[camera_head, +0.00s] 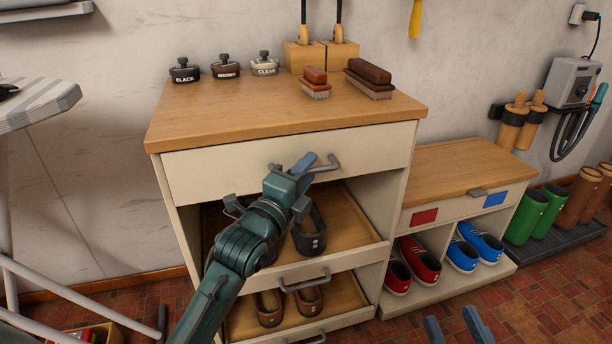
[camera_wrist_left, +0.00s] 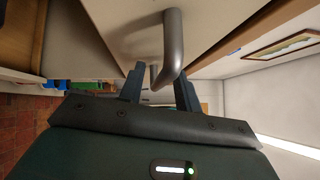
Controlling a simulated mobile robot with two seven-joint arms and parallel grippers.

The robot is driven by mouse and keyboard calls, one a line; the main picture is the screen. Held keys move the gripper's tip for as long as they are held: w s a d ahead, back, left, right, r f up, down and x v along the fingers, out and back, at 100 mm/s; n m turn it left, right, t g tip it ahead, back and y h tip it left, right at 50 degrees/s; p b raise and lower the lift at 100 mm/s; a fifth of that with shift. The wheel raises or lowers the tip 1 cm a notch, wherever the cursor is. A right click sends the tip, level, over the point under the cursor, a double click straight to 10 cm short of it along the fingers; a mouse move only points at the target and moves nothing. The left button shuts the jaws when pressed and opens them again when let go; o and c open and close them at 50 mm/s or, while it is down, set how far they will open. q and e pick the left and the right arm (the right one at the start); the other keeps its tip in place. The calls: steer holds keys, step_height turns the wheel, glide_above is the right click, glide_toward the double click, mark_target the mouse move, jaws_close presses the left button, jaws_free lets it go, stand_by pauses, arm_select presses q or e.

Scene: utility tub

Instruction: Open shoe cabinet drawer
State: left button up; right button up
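The shoe cabinet (camera_head: 185,120) has a wooden top and cream drawer fronts. Its top drawer (camera_head: 230,165) looks shut, with a grey bar handle (camera_head: 328,165) on the front. My left gripper (camera_head: 308,166) is at that handle. In the left wrist view, the handle (camera_wrist_left: 173,45) reaches down between the two fingers (camera_wrist_left: 158,85), which stand apart; contact is unclear. Below, a middle tray with a handle (camera_head: 305,281) holds dark shoes (camera_head: 310,232), partly hidden by my left arm. A lower tray holds brown shoes (camera_head: 308,300). My right gripper (camera_head: 459,326) is open and empty at the bottom edge.
Polish jars (camera_head: 226,68), brushes (camera_head: 370,78) and wooden blocks (camera_head: 305,56) stand on the cabinet top. A low bench (camera_head: 455,168) with red and blue shoes adjoins on the right. An ironing board (camera_head: 35,105) stands at left. Boots (camera_head: 527,215) stand far right.

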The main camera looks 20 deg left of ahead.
arm_select(q)
steer(key=shift+w, duration=0.15)
jaws_close()
stand_by(0.4)
